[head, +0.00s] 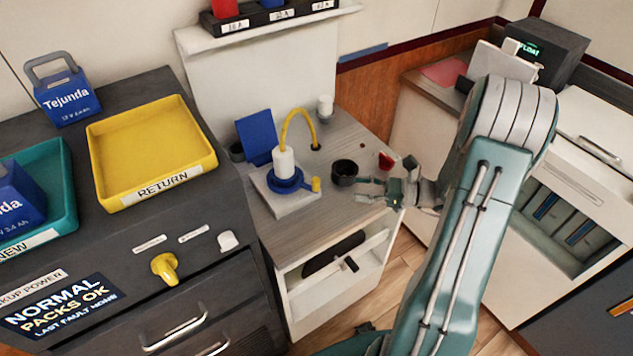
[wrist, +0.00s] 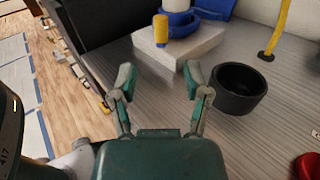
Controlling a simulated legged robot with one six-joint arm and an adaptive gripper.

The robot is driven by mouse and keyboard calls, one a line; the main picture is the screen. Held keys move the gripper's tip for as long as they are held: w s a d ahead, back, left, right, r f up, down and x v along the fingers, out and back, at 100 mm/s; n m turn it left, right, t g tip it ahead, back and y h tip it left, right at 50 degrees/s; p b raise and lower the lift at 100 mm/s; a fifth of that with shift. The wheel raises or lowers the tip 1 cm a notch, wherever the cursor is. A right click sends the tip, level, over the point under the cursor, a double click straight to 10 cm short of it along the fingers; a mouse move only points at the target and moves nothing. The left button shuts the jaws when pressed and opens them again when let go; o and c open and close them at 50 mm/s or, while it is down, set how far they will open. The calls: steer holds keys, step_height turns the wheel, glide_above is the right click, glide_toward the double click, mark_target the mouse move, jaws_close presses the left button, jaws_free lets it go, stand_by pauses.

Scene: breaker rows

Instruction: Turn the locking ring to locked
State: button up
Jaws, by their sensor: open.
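The blue locking ring (head: 287,184) sits around the base of a white connector (head: 284,160) on a pale square block on the wooden cabinet top. A yellow tab (head: 316,185) sticks out from the ring's right side. The wrist view shows the ring (wrist: 187,24) at the top, with the yellow tab (wrist: 161,30) on its near left side. My gripper (head: 368,190) is open and empty, to the right of the ring and apart from it. In the wrist view its fingers (wrist: 160,82) point towards the block, with bare cabinet top between. Any lock marking is too small to read.
A black cup (head: 344,173) stands close to my gripper; it also shows right of my fingers (wrist: 239,90). A red object (head: 386,161) lies beyond. A yellow cable (head: 300,113) arches behind the connector. A blue panel (head: 256,137) stands at the back left. A yellow RETURN tray (head: 150,150) is further left.

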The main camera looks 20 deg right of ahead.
mark_target(316, 183)
steer(key=x, duration=1)
steer(key=shift+w+a, duration=0.2)
steer(key=shift+w, duration=0.1)
jaws_close()
